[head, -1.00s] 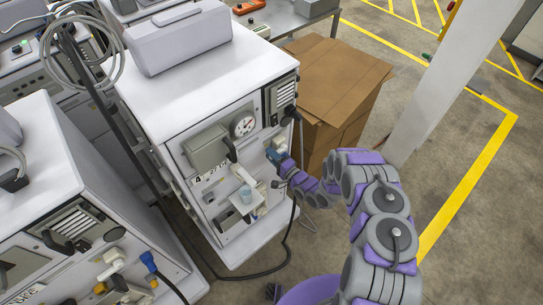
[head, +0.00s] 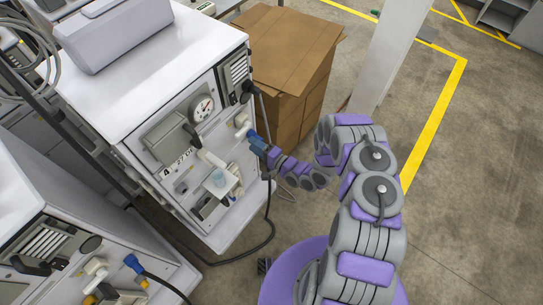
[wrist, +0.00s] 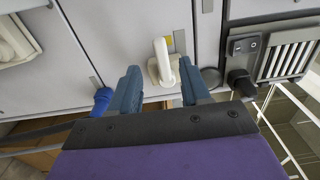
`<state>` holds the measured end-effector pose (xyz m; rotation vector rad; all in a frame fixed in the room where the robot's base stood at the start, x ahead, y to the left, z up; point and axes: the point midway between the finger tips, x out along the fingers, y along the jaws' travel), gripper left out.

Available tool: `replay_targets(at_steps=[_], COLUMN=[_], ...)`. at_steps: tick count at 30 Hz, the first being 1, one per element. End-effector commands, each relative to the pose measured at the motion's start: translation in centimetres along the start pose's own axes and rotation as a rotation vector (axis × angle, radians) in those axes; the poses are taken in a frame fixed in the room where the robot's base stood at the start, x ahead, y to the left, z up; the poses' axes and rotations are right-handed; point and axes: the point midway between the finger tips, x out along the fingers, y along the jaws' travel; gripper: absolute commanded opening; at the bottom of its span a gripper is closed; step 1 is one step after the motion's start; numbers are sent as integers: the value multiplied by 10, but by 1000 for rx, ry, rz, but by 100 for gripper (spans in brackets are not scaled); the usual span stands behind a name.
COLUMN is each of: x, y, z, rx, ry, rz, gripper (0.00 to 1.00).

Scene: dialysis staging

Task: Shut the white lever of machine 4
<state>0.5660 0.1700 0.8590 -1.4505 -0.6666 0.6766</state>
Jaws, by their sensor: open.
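Machine 4 (head: 130,135) is a white cabinet with a "4" label on its front panel. Its white lever (wrist: 162,62) stands out from the panel in the wrist view, beside a small yellow mark. In the head view the lever (head: 241,121) shows small, just past my gripper's tips. My gripper (head: 254,139) is open at the right part of the panel. In the wrist view its two blue-grey fingers (wrist: 160,76) lie one on each side of the lever, with gaps visible on both sides. Contact cannot be made out.
A dark plug and cable (wrist: 240,84) and a vent grille (wrist: 290,60) are right of the lever in the wrist view. A blue connector (wrist: 102,101) is by the left finger. A cardboard box (head: 282,55) stands beside the machine.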

Motion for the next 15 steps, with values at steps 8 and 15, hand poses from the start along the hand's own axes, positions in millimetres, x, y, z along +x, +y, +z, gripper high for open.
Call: replay_targets(at_steps=[8,15], x=[-53,-77], y=[2,1], z=[-2,-2], rx=[3,1], ry=[5,3], rz=[3,2], gripper=[47,47])
